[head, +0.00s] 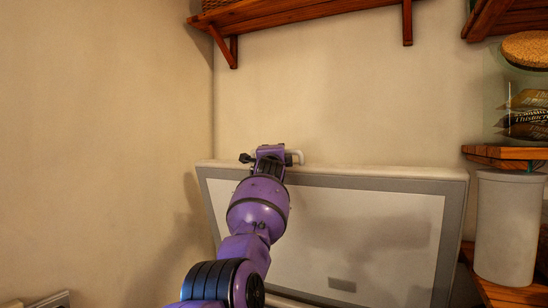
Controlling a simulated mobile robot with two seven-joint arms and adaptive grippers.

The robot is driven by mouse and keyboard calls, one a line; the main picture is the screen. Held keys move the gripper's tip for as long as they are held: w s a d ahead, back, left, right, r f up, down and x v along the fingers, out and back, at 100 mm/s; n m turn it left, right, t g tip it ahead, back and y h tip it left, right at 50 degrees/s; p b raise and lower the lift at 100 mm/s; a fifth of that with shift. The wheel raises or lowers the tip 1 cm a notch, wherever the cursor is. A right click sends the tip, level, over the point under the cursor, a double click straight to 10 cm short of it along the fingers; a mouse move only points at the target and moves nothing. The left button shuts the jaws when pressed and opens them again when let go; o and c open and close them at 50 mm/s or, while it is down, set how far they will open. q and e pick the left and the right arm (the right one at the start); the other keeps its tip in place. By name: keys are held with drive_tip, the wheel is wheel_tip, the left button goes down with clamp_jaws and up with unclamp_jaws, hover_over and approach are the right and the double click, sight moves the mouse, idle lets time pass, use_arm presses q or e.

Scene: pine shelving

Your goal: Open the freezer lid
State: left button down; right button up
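The freezer lid (420,187) is raised and stands steeply near the back wall. Its white inner panel with a grey border faces me, and a small grey label (341,285) sits low on it. My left gripper (269,154) is at the lid's top edge, left of its middle. A pale piece that looks like the lid's handle (297,156) shows just right of the gripper. The fingers are mostly hidden by the wrist, so I cannot tell whether they grip it. The freezer's body is largely out of view below. My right gripper is not in view.
A wooden shelf (290,11) with brackets hangs on the wall above the lid. On the right, a wooden shelf (508,157) holds a cork-topped glass jar (526,90). A white canister (507,230) stands below, close to the lid's right edge. The left wall is bare.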

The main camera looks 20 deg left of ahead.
use_arm(q)
drive_tip(key=shift+r, duration=0.1)
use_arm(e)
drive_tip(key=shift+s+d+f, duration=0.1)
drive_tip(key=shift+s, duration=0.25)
use_arm(q)
drive_tip(key=c, duration=2)
unclamp_jaws()
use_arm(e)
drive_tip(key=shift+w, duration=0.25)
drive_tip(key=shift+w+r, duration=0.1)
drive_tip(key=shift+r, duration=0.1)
use_arm(q)
drive_tip(key=shift+s+f, duration=0.2)
drive_tip(key=shift+s, duration=0.3)
drive_tip(key=v, duration=1.1)
drive_tip(key=shift+d, duration=0.1)
